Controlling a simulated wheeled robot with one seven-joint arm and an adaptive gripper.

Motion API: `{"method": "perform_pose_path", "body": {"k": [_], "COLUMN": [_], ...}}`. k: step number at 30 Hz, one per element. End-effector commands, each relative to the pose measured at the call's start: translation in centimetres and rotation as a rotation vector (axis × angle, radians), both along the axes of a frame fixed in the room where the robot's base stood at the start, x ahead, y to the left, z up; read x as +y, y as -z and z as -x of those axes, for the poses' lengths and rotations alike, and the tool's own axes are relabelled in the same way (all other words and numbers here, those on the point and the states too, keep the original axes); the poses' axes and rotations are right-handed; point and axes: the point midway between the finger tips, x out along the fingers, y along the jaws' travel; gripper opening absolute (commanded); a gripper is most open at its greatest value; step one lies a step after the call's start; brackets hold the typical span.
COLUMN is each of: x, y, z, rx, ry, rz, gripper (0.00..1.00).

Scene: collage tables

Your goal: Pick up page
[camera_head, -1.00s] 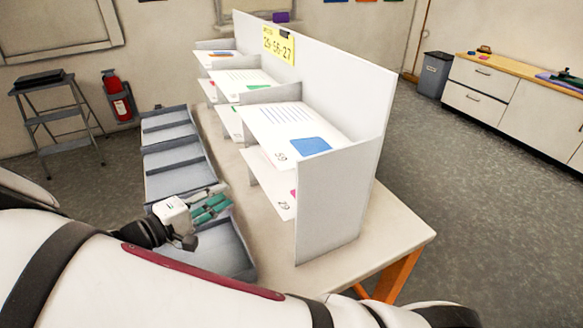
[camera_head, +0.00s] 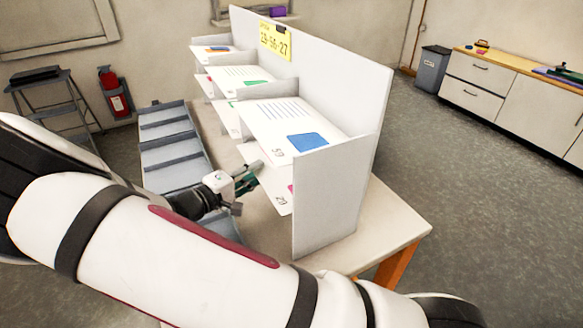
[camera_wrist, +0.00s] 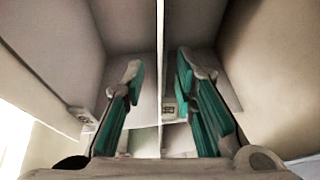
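White pages lie in a grey two-level sorter. The near top page (camera_head: 280,115) has text lines, a blue block and a number that looks like 59. The near lower page (camera_head: 280,193) has a pink mark and a number that looks like 29, and the upper shelf hides its rear. My gripper (camera_head: 250,178) is at the front edge of this lower page, and I cannot tell whether they touch. In the wrist view my gripper (camera_wrist: 160,80) has its teal-padded fingers apart, with a thin divider edge visible between them and no page clearly held.
A yellow sign (camera_head: 275,40) with hard-to-read numbers hangs on the sorter's back panel (camera_head: 335,85). More pages (camera_head: 240,78) lie in the farther compartments. A grey divided tray (camera_head: 172,171) runs along the table's left side. The table's front right corner (camera_head: 395,225) is clear.

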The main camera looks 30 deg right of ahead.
Motion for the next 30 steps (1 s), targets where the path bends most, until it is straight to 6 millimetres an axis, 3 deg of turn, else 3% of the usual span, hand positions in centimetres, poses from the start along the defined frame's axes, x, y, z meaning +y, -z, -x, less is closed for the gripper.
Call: {"method": "perform_pose_path", "body": {"k": [6,9,10,23,30], "x": [-0.1,-0.1,-0.1,0.0,0.4], "y": [0.0,0.0,0.0,-0.1,-1.9], "z": [0.0,0.0,0.0,0.0,0.0], "rx": [0.0,0.0,0.0,-0.001,-0.002], "ry": [0.0,0.0,0.0,-0.001,-0.001], "rz": [0.0,0.0,0.0,-0.001,-0.003], "gripper": [0.24,0.01,0.0,0.0,0.0]}}
